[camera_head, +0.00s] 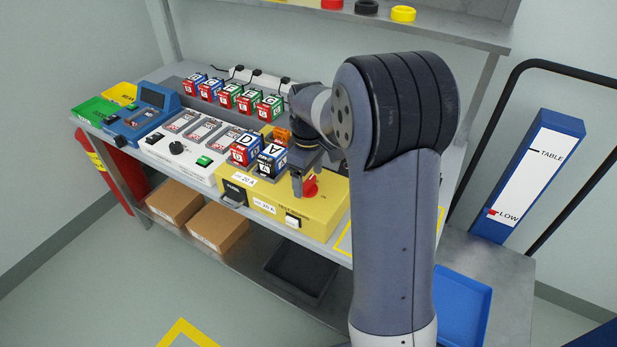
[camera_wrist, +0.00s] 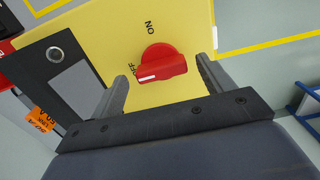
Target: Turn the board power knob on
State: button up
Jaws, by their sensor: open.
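The red power knob (camera_wrist: 163,62) sits on the yellow board (camera_wrist: 90,38). In the wrist view its white mark lies at its lower left, beside the word OFF; the word ON stands above it. My gripper (camera_wrist: 162,70) is open, with one finger on each side of the knob and gaps between. Whether a finger touches it I cannot tell. In the head view the knob (camera_head: 311,186) shows just right of my gripper (camera_head: 300,182), on top of the yellow board (camera_head: 325,213), partly hidden by the gripper.
Blocks marked D (camera_head: 244,149) and A (camera_head: 271,160) stand at the board's left part. A white panel (camera_head: 180,158) with a black knob and a blue device (camera_head: 150,108) lie further left. A row of blocks (camera_head: 232,95) stands behind. A blue column (camera_head: 530,175) stands at right.

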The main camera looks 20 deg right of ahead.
jog(key=shift+f, duration=0.45)
jog(key=shift+c, duration=0.2)
jog(key=c, duration=0.9)
jog(key=shift+c, duration=0.2)
